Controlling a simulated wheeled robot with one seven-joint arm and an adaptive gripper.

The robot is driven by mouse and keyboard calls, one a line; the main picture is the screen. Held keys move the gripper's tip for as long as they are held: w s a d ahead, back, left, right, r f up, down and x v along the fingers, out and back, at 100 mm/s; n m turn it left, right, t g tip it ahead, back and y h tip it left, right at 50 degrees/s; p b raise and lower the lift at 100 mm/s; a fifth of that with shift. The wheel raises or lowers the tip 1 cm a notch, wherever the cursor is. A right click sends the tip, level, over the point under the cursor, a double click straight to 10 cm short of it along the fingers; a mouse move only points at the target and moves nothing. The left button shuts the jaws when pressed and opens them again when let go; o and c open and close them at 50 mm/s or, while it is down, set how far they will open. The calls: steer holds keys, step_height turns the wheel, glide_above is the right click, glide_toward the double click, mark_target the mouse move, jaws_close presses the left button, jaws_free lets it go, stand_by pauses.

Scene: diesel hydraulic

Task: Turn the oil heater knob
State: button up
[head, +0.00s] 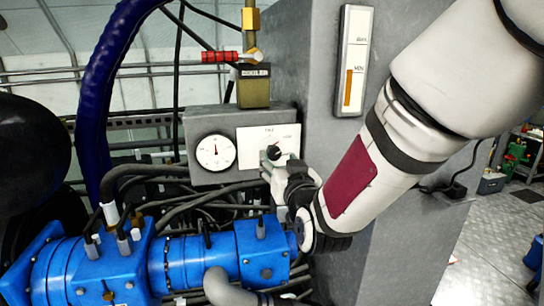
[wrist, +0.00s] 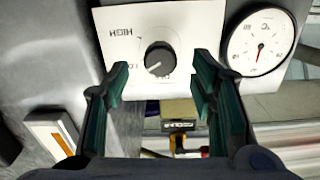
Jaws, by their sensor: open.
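The oil heater knob (wrist: 160,58) is a round black knob with a white pointer line on a white plate (wrist: 120,28) marked HIGH. In the wrist view it sits ahead of and between the two green-padded fingers of my gripper (wrist: 159,82), which are spread apart with nothing between them at their tips. The pointer is tilted toward the lower left in that view. In the head view the knob (head: 274,152) shows on the white plate, with my gripper (head: 275,165) right in front of it and partly covering the plate's lower part. Whether the fingers touch the knob cannot be told.
A round white temperature gauge (head: 215,152) is beside the plate on the grey box. A level indicator with an orange bar (head: 353,62) is on the grey column. Blue hydraulic pump parts (head: 200,262) and black hoses lie below and left. Open floor (head: 490,240) shows at right.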

mark_target(275, 154)
steer(key=shift+w+a+r, duration=0.1)
steer(key=shift+w+a, duration=0.1)
steer(key=shift+w, duration=0.7)
steer(key=shift+w+a, duration=0.15)
steer(key=shift+w, duration=0.7)
steer(key=shift+w+a+r, duration=0.1)
steer(key=shift+w+a, duration=0.1)
steer(key=shift+w, duration=0.7)
steer(key=shift+f, duration=0.1)
steer(key=shift+c, duration=0.6)
steer(key=c, duration=1.1)
